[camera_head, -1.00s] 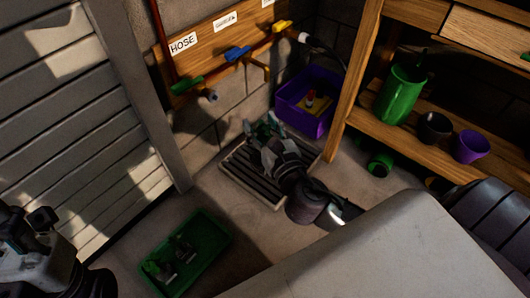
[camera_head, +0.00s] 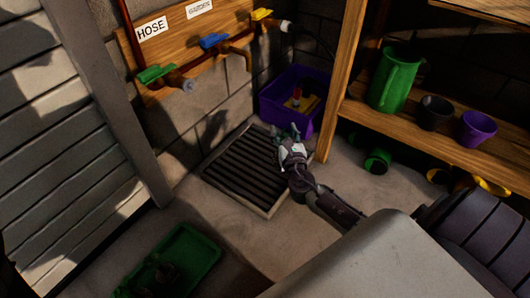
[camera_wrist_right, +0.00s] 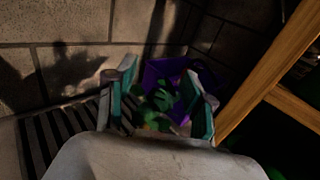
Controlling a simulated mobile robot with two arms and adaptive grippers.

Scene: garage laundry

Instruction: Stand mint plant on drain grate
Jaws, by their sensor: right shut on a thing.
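The drain grate (camera_head: 240,172) lies on the floor below the taps, its slats bare in the head view. My right gripper (camera_head: 291,133) is over the grate's right edge, in front of the purple crate. In the right wrist view, green mint plant leaves (camera_wrist_right: 160,98) show between the fingers of my right gripper (camera_wrist_right: 160,100), which is shut on the plant. The plant's pot is mostly hidden behind my wrist. The grate (camera_wrist_right: 62,130) shows at the left of that view, beside the fingers. My left gripper is not in view.
A purple crate (camera_head: 278,102) with small items stands behind my right gripper. A wooden shelf (camera_head: 350,105) with a green jug (camera_head: 397,78) and pots is at the right. A green tray (camera_head: 195,250) with dark items lies at lower left. Taps (camera_head: 213,41) line the wall.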

